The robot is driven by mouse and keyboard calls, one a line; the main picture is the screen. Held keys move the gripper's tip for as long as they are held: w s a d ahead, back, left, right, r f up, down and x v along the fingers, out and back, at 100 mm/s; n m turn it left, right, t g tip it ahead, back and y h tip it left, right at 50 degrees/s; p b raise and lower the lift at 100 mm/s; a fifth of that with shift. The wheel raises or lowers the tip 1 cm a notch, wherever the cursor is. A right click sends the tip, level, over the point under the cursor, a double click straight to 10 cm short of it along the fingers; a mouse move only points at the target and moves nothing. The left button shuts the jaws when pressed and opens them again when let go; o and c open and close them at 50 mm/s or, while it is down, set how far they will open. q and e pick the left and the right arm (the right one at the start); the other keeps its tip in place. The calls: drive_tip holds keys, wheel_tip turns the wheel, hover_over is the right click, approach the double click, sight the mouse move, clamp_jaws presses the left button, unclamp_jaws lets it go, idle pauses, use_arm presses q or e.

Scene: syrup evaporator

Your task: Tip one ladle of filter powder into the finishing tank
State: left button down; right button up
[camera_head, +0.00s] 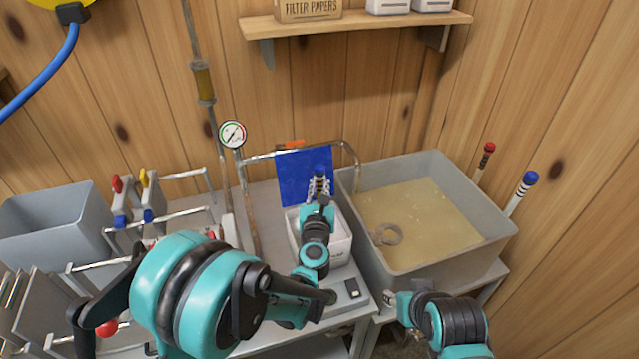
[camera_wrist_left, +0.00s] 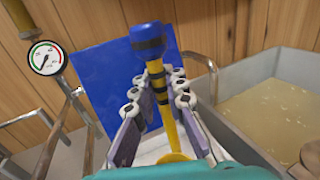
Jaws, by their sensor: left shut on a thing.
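My left gripper (camera_head: 319,186) is shut on the upright handle of a ladle over the white tub (camera_head: 341,246). The ladle handle (camera_wrist_left: 156,75) is yellow with a blue, dark-banded top and stands between the fingers (camera_wrist_left: 157,100) in the left wrist view. A rounded yellow part shows at its lower end; the rest is hidden by my wrist. The tub's contents are mostly hidden by my arm. The finishing tank (camera_head: 495,222), grey and open, holds pale yellow liquid to the right of the tub; it also shows in the left wrist view (camera_wrist_left: 250,147).
A blue panel (camera_head: 297,178) stands behind the tub. A metal pipe (camera_head: 262,156) and a gauge (camera_head: 232,134) are to its left. A grey ring (camera_head: 386,234) shows at the tank's left side. A blue-topped stick (camera_head: 522,190) and a red-topped one (camera_head: 484,162) stand beyond the tank.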

use_arm(q)
wheel_tip(320, 180, down, 6)
drive_tip(key=b, duration=0.3)
drive_tip(key=shift+r+b, duration=0.2)
drive_tip(key=shift+b, duration=0.15)
drive_tip(key=shift+f, duration=1.7)
drive_tip(key=shift+s+f, duration=0.15)
drive_tip(key=shift+f, duration=0.1)
drive_tip(key=shift+d+f, duration=0.1)
